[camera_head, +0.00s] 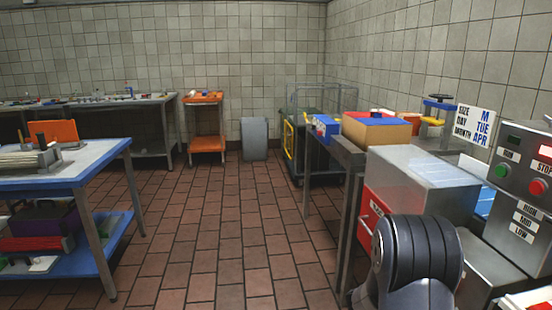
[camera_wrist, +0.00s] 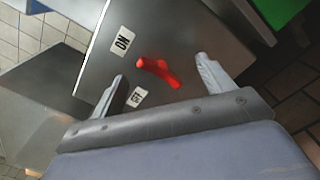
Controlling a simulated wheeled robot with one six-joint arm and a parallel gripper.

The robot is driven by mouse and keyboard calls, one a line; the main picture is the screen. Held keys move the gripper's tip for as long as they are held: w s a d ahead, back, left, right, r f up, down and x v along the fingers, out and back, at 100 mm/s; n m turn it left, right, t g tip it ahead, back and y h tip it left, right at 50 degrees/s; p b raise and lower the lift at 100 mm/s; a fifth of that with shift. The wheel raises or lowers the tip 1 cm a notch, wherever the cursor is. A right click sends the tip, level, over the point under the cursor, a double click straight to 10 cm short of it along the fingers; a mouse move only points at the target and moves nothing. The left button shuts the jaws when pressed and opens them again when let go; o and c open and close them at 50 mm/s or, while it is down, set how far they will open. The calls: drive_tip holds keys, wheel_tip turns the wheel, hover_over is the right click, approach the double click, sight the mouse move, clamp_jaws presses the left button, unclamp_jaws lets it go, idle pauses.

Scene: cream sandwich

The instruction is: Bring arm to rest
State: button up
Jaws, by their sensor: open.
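My gripper (camera_wrist: 161,67) shows in the wrist view with its two pale fingers spread wide apart, open and with nothing held between them. Beyond the fingertips is a grey metal panel (camera_wrist: 185,35) with a red switch handle (camera_wrist: 157,71) and labels reading ON and OFF. The handle appears between the fingers in the picture; I cannot tell how far off it is or which label it is set to. In the head view, a dark rounded part of my arm (camera_head: 418,255) is at the lower right, and my gripper is not visible there.
A control box (camera_head: 520,165) with green and red buttons stands at the right, beside a metal machine (camera_head: 425,180). A blue-edged workbench (camera_head: 95,165) is at the left. An orange cart (camera_head: 207,143) and a grey bin (camera_head: 254,138) stand at the back. The middle tiled floor (camera_head: 215,230) is clear.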

drive_tip(key=n+p, duration=0.3)
drive_tip(key=p, duration=0.2)
drive_tip(key=a+n+p, duration=0.1)
drive_tip(key=n+p, duration=0.3)
drive_tip(key=p, duration=0.1)
drive_tip(key=shift+w+a+n, duration=0.1)
drive_tip(key=shift+a+n, duration=0.05)
drive_tip(key=shift+n, duration=0.15)
idle(0.5)
